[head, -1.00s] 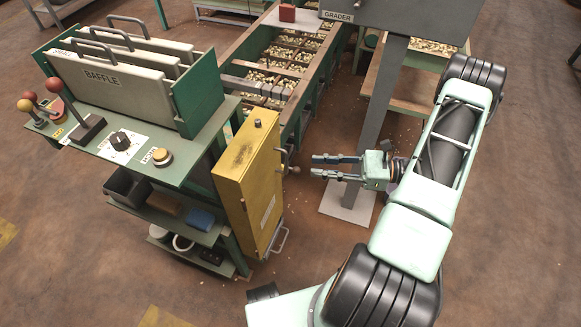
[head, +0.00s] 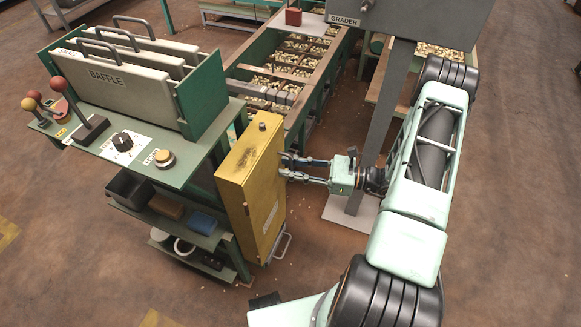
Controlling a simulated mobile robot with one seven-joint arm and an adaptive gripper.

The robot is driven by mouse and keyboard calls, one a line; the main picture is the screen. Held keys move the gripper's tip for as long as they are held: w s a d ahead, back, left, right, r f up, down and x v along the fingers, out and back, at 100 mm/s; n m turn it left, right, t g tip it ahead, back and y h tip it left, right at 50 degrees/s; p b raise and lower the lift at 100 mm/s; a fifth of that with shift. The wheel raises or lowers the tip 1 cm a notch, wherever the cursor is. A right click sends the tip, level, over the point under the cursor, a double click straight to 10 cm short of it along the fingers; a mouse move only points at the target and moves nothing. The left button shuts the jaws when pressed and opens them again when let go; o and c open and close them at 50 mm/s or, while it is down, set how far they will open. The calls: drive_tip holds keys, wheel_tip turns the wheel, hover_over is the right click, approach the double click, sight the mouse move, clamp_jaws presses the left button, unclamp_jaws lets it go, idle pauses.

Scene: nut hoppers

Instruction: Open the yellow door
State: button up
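The yellow door (head: 264,205) is the right-hand face of a worn yellow box (head: 240,168), beside the green bench. It looks closed. My gripper (head: 284,168) reaches in from the right at the upper part of this face. Its two dark fingers are apart, with their tips at or very near the door's handle. The handle is mostly hidden by the fingers, and contact cannot be told. A grey bar handle (head: 282,247) sticks out low on the same side.
The green bench (head: 190,168) holds levers, a dial, a button and baffle plates (head: 110,80). A nut conveyor (head: 290,75) runs behind. A grey grader post (head: 385,130) stands behind my arm. The floor in front of the box is clear.

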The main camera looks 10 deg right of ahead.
drive_tip(key=shift+c, duration=0.3)
clamp_jaws()
